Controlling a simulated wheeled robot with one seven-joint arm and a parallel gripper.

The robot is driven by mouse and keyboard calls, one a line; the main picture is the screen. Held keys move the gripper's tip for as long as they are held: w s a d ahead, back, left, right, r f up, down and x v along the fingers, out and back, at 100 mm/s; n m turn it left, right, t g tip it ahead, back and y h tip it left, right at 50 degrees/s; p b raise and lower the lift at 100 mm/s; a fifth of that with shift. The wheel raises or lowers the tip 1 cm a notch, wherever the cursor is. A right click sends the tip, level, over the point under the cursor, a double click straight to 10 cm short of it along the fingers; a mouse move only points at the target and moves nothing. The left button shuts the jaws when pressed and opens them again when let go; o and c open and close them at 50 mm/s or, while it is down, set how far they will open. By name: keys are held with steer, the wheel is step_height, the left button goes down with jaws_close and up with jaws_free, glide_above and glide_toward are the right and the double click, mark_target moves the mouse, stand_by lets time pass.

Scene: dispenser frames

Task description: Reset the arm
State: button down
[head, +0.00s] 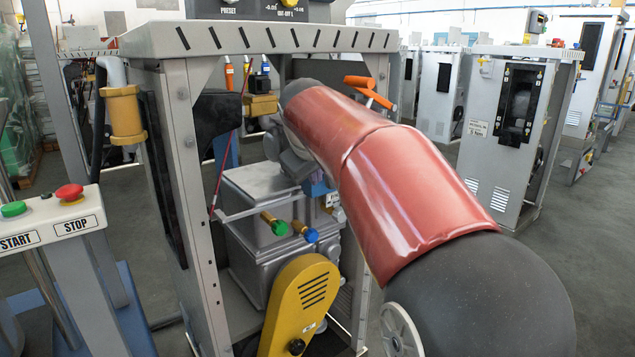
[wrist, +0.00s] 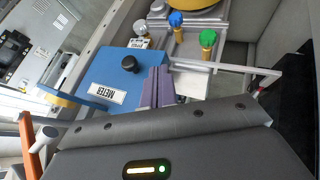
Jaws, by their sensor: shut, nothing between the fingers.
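My arm (head: 375,170), with red covers and a dark joint, crosses the head view and reaches into the dispenser frame (head: 185,150). My gripper's fingers (wrist: 158,84) are purple in the wrist view. They are together and hold nothing. They are over or beside a blue box marked METER (wrist: 135,75) with a black knob (wrist: 130,63); I cannot tell whether they touch it. In the head view the arm hides most of the gripper.
Inside the frame are a grey box (head: 255,190), a yellow cover (head: 300,305) and brass fittings with green (head: 278,228) and blue (head: 311,235) knobs. An orange handle (head: 370,92) is behind my arm. A START/STOP panel (head: 50,215) stands at left. Open floor lies at right.

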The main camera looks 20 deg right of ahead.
steer(key=v, duration=0.5)
steer(key=s+a+f+m+y, duration=0.1)
steer(key=s+a+f+m, duration=0.1)
steer(key=s+f, duration=0.8)
steer(key=s+a+f+m+g+y, duration=0.1)
steer(key=s+a+f+y, duration=0.1)
steer(key=s+f, duration=0.9)
steer(key=s+a, duration=0.1)
steer(key=s, duration=0.5)
steer(key=shift+f+m+g, duration=0.3)
steer(key=shift+f+m, duration=0.05)
steer(key=shift+m, duration=0.05)
steer(key=shift+a, duration=0.1)
